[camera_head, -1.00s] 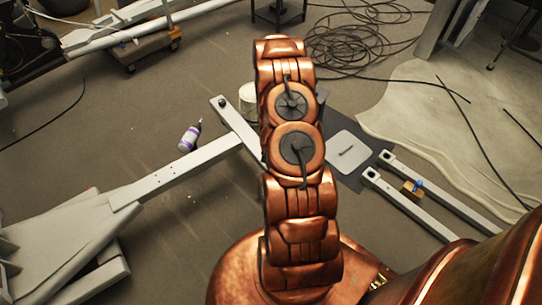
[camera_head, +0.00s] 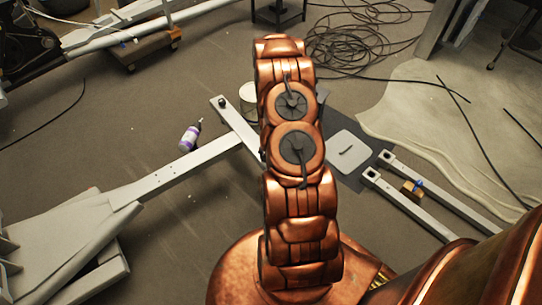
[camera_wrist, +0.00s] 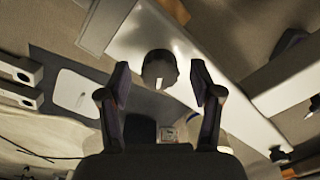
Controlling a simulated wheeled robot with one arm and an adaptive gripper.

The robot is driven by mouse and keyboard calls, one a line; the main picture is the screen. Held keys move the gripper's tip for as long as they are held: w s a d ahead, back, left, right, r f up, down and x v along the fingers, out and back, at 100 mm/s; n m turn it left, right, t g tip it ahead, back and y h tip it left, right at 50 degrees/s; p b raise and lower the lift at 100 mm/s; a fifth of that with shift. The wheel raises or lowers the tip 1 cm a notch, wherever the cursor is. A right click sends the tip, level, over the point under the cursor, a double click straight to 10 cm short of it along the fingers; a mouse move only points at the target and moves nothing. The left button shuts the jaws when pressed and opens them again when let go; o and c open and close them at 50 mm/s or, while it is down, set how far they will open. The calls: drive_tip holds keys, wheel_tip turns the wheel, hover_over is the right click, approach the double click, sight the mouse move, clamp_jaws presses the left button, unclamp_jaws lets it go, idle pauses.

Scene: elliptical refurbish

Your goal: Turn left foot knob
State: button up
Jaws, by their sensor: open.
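In the wrist view, a dark round knob (camera_wrist: 159,70) with a pale mark on its face lies between and beyond my two fingertips, against a pale metal bar (camera_wrist: 212,98). My gripper (camera_wrist: 161,74) is open, with one finger on each side of the knob and nothing held. I cannot tell whether the fingers touch it. A smaller dark knob (camera_head: 222,102) sits at the upper left end of the crossbar (camera_head: 238,126) in the head view. My arm hides the gripper and the middle of the frame there.
Coiled cables (camera_head: 355,40) lie at the back. Floor left of the bottle is clear.

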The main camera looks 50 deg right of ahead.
drive_tip(key=shift+r, duration=0.1)
wheel_tip(320, 180, up, 12)
idle(0.7)
idle(0.5)
